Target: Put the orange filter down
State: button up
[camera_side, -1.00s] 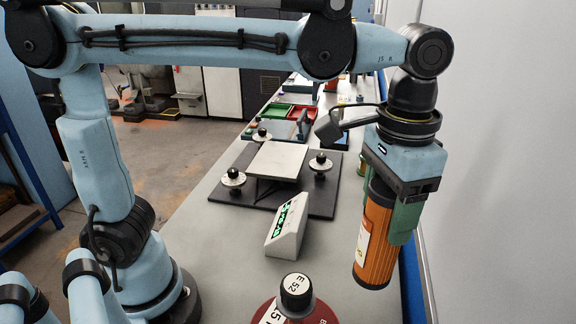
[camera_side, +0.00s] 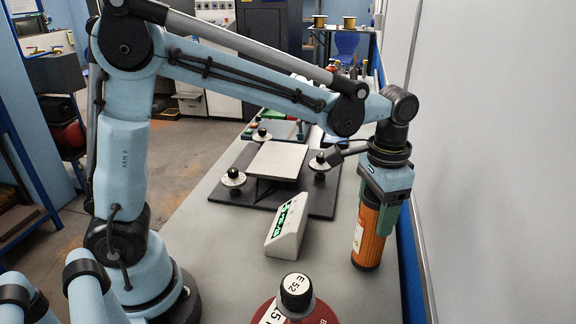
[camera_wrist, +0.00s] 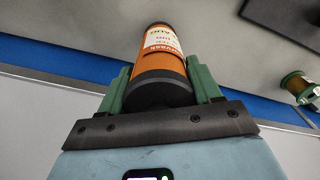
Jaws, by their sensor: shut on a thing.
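The orange filter (camera_side: 368,236) is a cylinder with dark ends and a pale label. It hangs upright, slightly tilted, below my gripper (camera_side: 382,210) at the right side of the bench. My gripper's green fingers are shut on it. In the wrist view the filter (camera_wrist: 160,55) lies between the two green fingers of my gripper (camera_wrist: 160,85). The filter's lower end is close to the bench top (camera_side: 335,285). I cannot tell whether it touches.
A grey device with a green display (camera_side: 288,228) stands left of the filter. Behind it is a dark board (camera_side: 240,195) with a pale plate (camera_side: 272,160) and black-knobbed posts. A green spool (camera_wrist: 297,85) shows in the wrist view. The wall is close on the right.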

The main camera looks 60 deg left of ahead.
jog(key=shift+f, duration=0.7)
jog(key=o, duration=1.4)
